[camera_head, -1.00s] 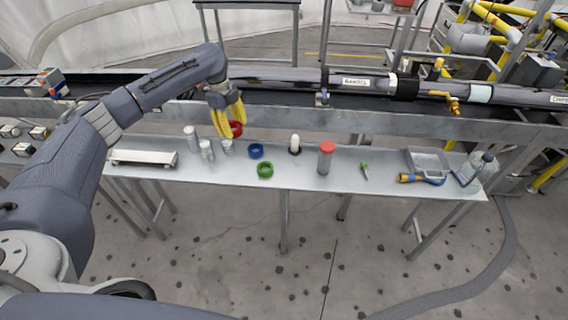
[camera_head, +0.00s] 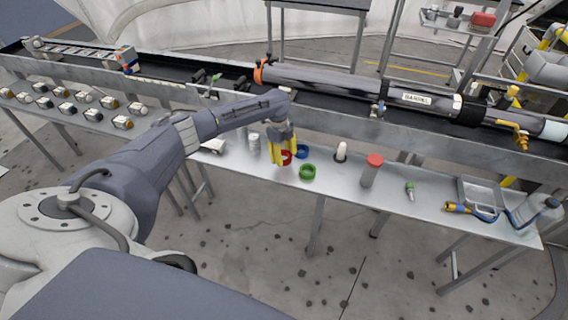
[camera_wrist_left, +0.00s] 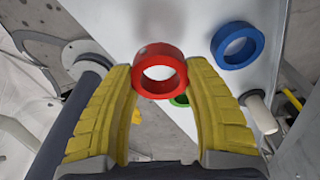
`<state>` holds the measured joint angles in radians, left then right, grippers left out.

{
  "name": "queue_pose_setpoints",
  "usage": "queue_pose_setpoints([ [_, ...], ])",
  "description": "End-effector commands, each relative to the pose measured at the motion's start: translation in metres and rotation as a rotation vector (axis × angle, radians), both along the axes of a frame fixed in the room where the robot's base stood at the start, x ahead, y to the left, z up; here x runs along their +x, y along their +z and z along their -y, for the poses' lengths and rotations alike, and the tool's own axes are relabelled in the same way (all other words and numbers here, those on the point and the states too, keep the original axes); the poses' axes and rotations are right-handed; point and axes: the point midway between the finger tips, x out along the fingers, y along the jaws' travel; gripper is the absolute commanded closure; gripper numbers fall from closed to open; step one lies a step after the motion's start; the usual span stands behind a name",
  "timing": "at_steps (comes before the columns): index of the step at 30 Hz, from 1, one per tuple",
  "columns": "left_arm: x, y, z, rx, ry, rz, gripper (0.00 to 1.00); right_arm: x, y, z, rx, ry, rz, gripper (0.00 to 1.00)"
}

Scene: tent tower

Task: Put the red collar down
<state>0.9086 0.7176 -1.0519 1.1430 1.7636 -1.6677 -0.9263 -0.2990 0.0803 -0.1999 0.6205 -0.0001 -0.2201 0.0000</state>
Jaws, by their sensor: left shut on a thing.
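The red collar (camera_wrist_left: 160,70) is a ring held between the two yellow fingers of my left gripper (camera_wrist_left: 160,85) in the left wrist view. In the head view the red collar (camera_head: 286,157) shows at the fingertips of my left gripper (camera_head: 285,160), over the metal shelf (camera_head: 330,187). The fingers partly hide it there. I cannot tell whether the collar touches the shelf. A blue collar (camera_head: 302,151) lies just behind and right of it, and a green collar (camera_head: 307,172) lies in front and to the right. My right gripper is not in view.

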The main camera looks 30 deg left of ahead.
Motion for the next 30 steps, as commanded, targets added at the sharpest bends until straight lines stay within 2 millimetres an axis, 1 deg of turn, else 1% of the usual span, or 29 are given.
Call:
queue_pose_setpoints([
  [4,0.0,-0.007,0.001,-0.001,0.001,0.0,0.8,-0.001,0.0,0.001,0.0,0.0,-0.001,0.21],
  [12,0.0,-0.038,0.001,-0.002,0.001,0.0,0.8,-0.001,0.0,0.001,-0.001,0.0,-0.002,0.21],
  [15,0.0,-0.044,0.0,-0.001,0.001,0.0,0.8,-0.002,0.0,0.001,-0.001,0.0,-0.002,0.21],
  [29,0.0,-0.048,0.0,0.0,0.0,0.0,0.81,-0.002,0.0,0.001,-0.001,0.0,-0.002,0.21],
  [30,0.0,-0.048,0.0,0.0,0.0,0.0,0.43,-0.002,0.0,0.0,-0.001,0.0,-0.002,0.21],
])
